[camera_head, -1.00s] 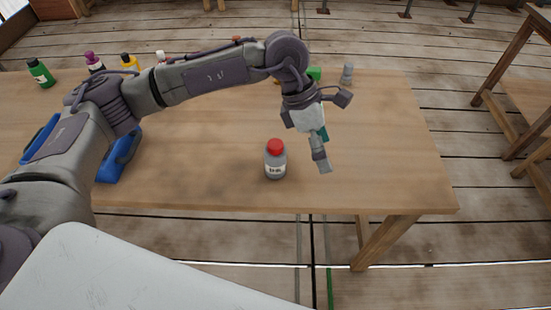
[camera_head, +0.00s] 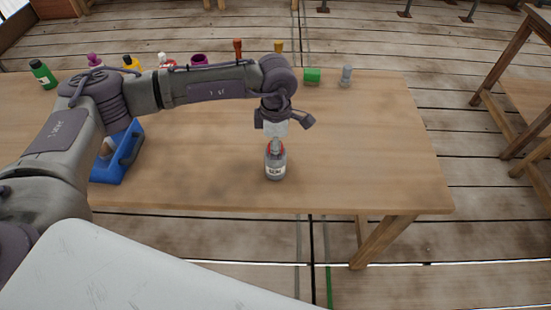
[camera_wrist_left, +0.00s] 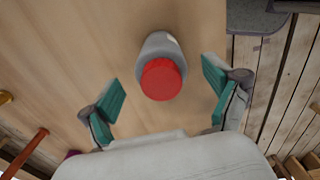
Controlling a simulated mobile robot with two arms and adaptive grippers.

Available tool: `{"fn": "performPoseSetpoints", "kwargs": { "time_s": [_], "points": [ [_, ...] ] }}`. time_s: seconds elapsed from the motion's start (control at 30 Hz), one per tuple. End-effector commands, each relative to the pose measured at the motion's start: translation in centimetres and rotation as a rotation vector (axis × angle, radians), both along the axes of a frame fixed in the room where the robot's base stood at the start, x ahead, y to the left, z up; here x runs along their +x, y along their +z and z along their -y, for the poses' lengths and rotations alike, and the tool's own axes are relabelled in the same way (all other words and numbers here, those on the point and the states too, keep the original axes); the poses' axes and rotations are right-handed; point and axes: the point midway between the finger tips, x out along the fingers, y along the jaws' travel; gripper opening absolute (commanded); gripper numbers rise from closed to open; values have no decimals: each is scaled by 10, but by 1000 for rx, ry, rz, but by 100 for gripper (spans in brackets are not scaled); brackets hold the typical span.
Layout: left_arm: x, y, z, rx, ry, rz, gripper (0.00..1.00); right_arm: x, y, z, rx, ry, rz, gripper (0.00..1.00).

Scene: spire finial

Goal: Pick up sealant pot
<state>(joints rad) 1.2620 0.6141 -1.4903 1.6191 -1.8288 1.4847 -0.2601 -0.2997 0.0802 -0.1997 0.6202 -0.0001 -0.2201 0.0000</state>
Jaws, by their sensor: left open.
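The sealant pot is a grey bottle with a red cap and a white label (camera_head: 275,168), upright on the wooden table near its front edge. In the left wrist view the pot (camera_wrist_left: 161,72) shows from above, its red cap between and slightly beyond the fingertips. My left gripper (camera_head: 275,145) points down right above the pot and hides part of its cap in the head view. Its teal-padded fingers (camera_wrist_left: 163,88) are spread wide, one on each side of the cap, with gaps and nothing held. My right gripper is in neither view.
A blue carrier (camera_head: 133,152) stands on the table (camera_head: 370,160) at left. Several bottles, including a green one (camera_head: 42,74), line the back edge. The table's right side is clear.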

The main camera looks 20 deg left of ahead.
Motion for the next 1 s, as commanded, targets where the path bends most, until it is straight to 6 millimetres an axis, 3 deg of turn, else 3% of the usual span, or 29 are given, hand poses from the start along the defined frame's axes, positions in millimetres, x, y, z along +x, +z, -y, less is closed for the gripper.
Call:
{"fn": "performPoseSetpoints", "kwargs": {
  "time_s": [0.1,0.23,0.53,0.93,1.0],
  "points": [
    [-2,-16,1,1,1,-4,89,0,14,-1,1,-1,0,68],
    [-1,-35,1,1,2,-3,89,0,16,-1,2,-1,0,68],
    [-1,-43,1,0,0,-1,89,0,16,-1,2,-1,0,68],
    [-1,-42,1,0,1,-1,24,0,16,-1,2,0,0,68],
    [0,-42,1,-1,1,-1,21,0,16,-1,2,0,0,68]
  ]
}}
